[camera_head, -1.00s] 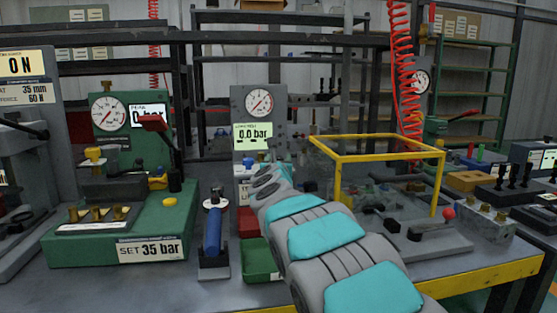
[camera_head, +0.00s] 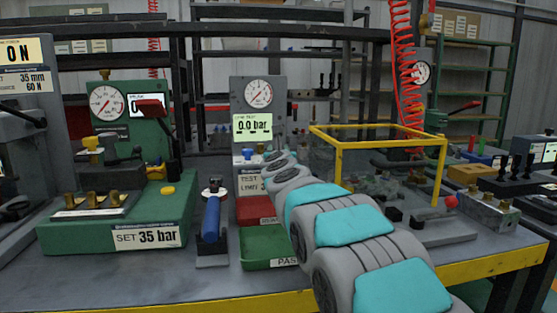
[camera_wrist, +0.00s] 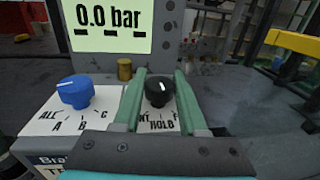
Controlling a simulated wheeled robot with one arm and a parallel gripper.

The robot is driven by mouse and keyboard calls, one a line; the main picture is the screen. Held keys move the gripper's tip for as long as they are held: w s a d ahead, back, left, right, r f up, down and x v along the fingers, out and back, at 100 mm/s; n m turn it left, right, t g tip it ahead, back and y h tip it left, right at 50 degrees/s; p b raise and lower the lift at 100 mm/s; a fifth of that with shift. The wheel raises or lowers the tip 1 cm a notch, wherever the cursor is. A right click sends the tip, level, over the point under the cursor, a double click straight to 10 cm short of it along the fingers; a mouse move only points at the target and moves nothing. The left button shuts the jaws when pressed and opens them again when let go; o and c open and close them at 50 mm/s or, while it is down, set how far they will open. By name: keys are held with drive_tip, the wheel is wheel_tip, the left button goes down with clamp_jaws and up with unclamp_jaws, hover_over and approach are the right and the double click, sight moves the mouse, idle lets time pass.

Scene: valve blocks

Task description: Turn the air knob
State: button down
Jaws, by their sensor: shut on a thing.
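A black knob (camera_wrist: 159,91) with a white pointer mark stands on a white label panel in the wrist view. Its label is partly hidden; "HOLD" shows in front of it. My gripper (camera_wrist: 161,78) has one green finger on each side of this knob and is shut on it. The pointer faces roughly up in the picture. A blue knob (camera_wrist: 75,91) marked ALL, A, B, C sits to its left, apart from the fingers. The display (camera_wrist: 108,22) above reads 0.0 bar. In the head view, my arm hides the black knob and fingers.
A grey gauge panel (camera_head: 258,95) stands behind the knobs. A yellow-framed clear guard (camera_head: 377,145) is close on the right. A red tray (camera_head: 254,210) and a green tray (camera_head: 266,247) lie in front. A green 35 bar station (camera_head: 115,222) stands left.

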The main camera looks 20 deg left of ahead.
drive_tip(key=shift+f+n+y+b, duration=0.3)
drive_tip(key=shift+f+y+b, duration=0.1)
drive_tip(key=shift+b, duration=0.2)
drive_tip(key=shift+r+n+g+y+b, duration=0.25)
drive_tip(key=shift+n+g+y+b, duration=0.5)
drive_tip(key=shift+y, duration=0.25)
drive_tip(key=shift+c, duration=2.2)
unclamp_jaws()
drive_tip(key=shift+r, duration=0.1)
drive_tip(key=shift+s, duration=0.1)
drive_tip(key=b+v, duration=0.3)
drive_tip(key=v, duration=0.4)
drive_tip(key=shift+s+d+b, duration=0.25)
drive_tip(key=shift+d+b, duration=0.05)
drive_tip(key=shift+b, duration=0.05)
